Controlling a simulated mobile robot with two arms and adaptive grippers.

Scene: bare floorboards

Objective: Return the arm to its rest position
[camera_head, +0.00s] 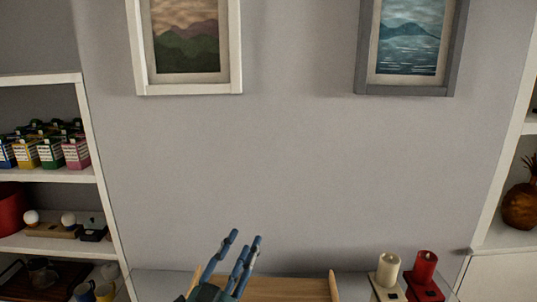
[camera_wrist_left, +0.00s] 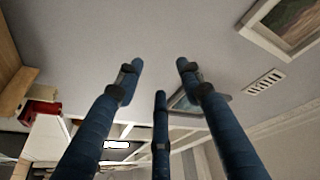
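My left gripper (camera_head: 240,254) rises at the bottom middle of the head view, with its blue fingers pointing up in front of a wooden surface. In the left wrist view the left gripper (camera_wrist_left: 160,72) shows three blue fingers spread apart, with nothing between them. It is open and empty. My right gripper is in neither view.
A white shelf (camera_head: 55,176) with boxes stands at the left. A wooden piece (camera_head: 285,290) lies behind the gripper. Framed pictures hang on the wall.

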